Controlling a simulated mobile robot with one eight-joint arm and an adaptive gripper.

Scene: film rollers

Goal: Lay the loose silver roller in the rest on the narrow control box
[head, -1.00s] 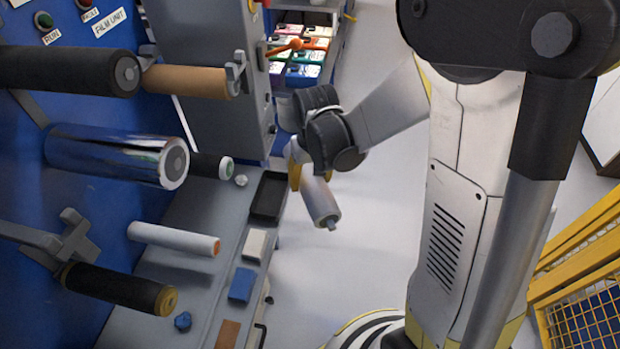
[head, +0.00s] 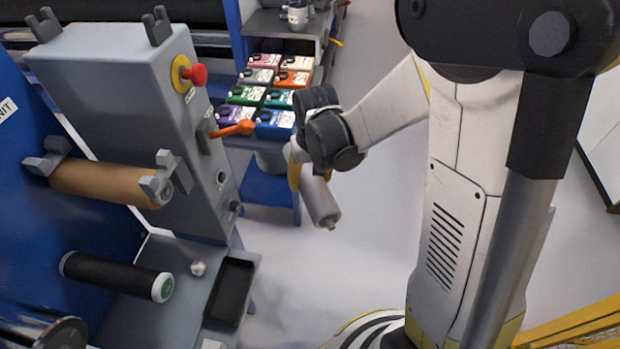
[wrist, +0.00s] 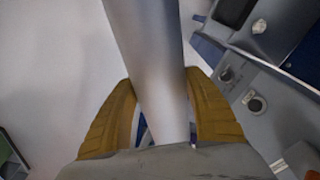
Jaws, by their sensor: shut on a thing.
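My gripper (head: 300,178) is shut on the silver roller (head: 321,205), whose lower end hangs down over the floor in the head view. In the wrist view the roller (wrist: 150,50) runs up between the two yellow fingers. The narrow control box (head: 115,70) is the grey upright box at the left of the head view, with a red button on its side. On its top, the rest shows as two grey forked brackets, one left (head: 44,24) and one right (head: 158,26), with nothing lying between them. My gripper is to the right of the box, apart from it.
A brown roller (head: 100,182) lies in brackets lower on the box. A black roller (head: 110,274) and a black tray (head: 232,290) are below. An orange lever (head: 236,129) sticks out right of the box, near several colored cartridges (head: 270,90).

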